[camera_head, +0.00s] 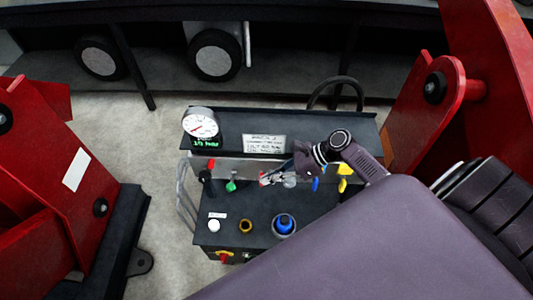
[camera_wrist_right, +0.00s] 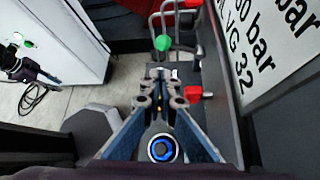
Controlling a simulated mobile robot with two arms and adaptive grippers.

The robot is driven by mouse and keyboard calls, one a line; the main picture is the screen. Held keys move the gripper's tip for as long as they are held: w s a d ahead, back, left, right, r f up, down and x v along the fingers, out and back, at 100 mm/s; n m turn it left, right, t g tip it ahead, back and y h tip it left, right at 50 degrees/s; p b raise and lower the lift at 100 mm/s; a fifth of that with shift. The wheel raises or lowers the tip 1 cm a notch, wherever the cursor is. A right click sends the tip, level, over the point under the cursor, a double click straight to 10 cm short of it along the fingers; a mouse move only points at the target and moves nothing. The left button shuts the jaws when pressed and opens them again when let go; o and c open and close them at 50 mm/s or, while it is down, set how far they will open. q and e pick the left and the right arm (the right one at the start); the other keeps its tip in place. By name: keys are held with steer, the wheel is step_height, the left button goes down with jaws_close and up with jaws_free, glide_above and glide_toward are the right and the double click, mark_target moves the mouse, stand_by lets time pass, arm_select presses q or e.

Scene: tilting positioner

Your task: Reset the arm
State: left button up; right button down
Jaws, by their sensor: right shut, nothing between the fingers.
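The control console (camera_head: 265,240) stands in the middle of the head view, with a row of levers along its upright back panel. A black lever (camera_head: 206,177), a green lever (camera_head: 231,184), a blue lever (camera_head: 315,184) and a yellow lever (camera_head: 343,183) show. My right gripper (camera_head: 266,181) is shut and empty in front of this row, between the green and blue levers. In the wrist view my shut fingers (camera_wrist_right: 160,88) point towards a green knob (camera_wrist_right: 162,43), apart from it in the picture. Whether the fingertips touch a lever is hidden.
A round gauge (camera_head: 200,124) and a white label plate (camera_head: 264,143) are on the console's top. A white button (camera_head: 214,226), a brass ring (camera_head: 246,226) and a blue knob (camera_head: 285,223) sit on its deck. Red machine structures (camera_head: 45,200) flank both sides.

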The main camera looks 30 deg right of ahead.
steer(key=s+d+f+n+g+h+b, duration=0.1)
steer(key=s+f, duration=0.4)
steer(key=f, duration=0.5)
steer(key=s+d+f+n+g+h+b, duration=0.1)
steer(key=s+f+n+h, duration=0.2)
steer(key=s+f+n, duration=0.3)
steer(key=s+d+f+n+h+b, duration=0.1)
steer(key=s+f, duration=0.5)
steer(key=f, duration=0.7)
steer(key=shift+s+d+f+n+g+h+b, duration=0.1)
steer(key=shift+d+f+n+g+h+b, duration=0.15)
steer(key=shift+n+h, duration=0.3)
steer(key=shift+s+d+f+n+g+h+b, duration=0.15)
steer(key=shift+d+n+h, duration=0.2)
steer(key=shift+n, duration=0.3)
steer(key=s+a+f+n+h+b, duration=0.1)
steer(key=s+a+f+n, duration=0.2)
steer(key=s+f+n, duration=0.3)
steer(key=s+a+f+n+g+h+b, duration=0.1)
steer(key=s+a+f+n, duration=0.2)
steer(key=s+n, duration=0.8)
step_height(320, 180, down, 3)
steer(key=s, duration=0.2)
steer(key=shift+s+a+n+h+b, duration=0.15)
steer(key=shift+s+n+h+b, duration=0.15)
steer(key=shift+n+b, duration=0.1)
steer(key=shift+r, duration=0.1)
